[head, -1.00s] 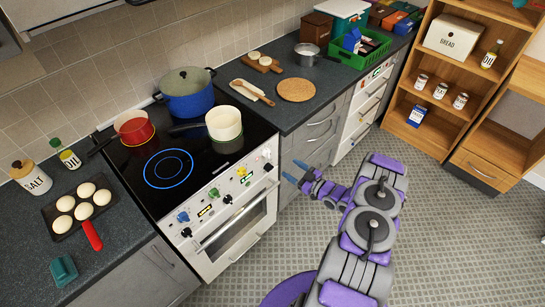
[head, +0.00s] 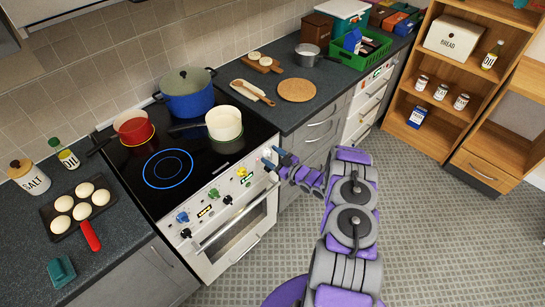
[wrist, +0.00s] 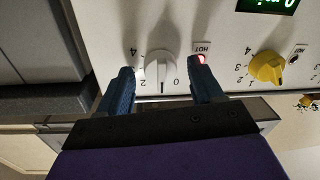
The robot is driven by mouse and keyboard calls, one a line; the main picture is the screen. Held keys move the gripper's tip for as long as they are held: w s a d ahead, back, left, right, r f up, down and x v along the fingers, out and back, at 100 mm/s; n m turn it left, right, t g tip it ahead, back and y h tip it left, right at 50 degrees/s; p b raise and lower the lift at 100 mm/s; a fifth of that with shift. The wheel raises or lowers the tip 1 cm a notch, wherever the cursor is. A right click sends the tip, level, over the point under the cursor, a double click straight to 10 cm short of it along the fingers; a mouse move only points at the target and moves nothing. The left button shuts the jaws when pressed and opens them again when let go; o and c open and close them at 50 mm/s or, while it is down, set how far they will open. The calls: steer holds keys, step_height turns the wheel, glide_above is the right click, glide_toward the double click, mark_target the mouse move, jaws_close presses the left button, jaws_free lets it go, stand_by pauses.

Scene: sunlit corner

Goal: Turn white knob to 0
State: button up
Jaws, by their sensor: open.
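The white knob (wrist: 161,71) is on the stove's white front panel in the wrist view. It sits between the two blue fingers of my gripper (wrist: 162,86), with a gap on each side. The fingers are open and do not appear to touch it. In the head view my gripper (head: 275,159) is at the right end of the stove's control panel and covers the white knob.
A yellow knob (wrist: 267,68) is to the right, and a lit red HOT light (wrist: 201,59) lies between the knobs. A white pot (head: 224,124), a red pot (head: 134,131) and a blue pot (head: 188,95) stand on the cooktop. The oven handle runs below the panel.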

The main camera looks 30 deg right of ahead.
steer(key=c, duration=1.1)
steer(key=shift+o, duration=0.2)
steer(key=shift+n, duration=0.3)
steer(key=shift+r+n+h+p, duration=0.1)
steer(key=shift+n+h+p, duration=0.2)
steer(key=shift+n+p, duration=2.7)
steer(key=shift+n+b, duration=0.4)
steer(key=shift+n, duration=0.3)
steer(key=o, duration=1.1)
steer(key=shift+c, duration=0.2)
